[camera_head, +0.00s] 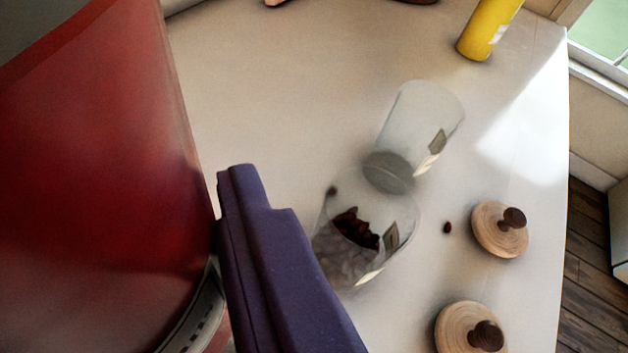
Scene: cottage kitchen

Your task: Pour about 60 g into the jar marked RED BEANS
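A large red container (95,150) fills the left side, very close to the camera. My gripper (238,190) shows one purple finger pressed along the container's right side; the other finger is hidden. A clear glass jar (402,222) stands right of the finger, with dark red beans (356,228) inside and paler contents low down. Its small label is too small to read. A second clear jar (418,115) stands just behind it and looks empty; its label is also unreadable. One dark bean (332,191) shows near the first jar's rim, and a loose bean (447,228) lies on the table.
Two round wooden lids with dark knobs, one (490,240) right of the jars and one (457,325) nearer, lie on the pale table (290,90). A yellow cylinder (485,35) stands at the back right. The table's right edge drops to a wooden floor.

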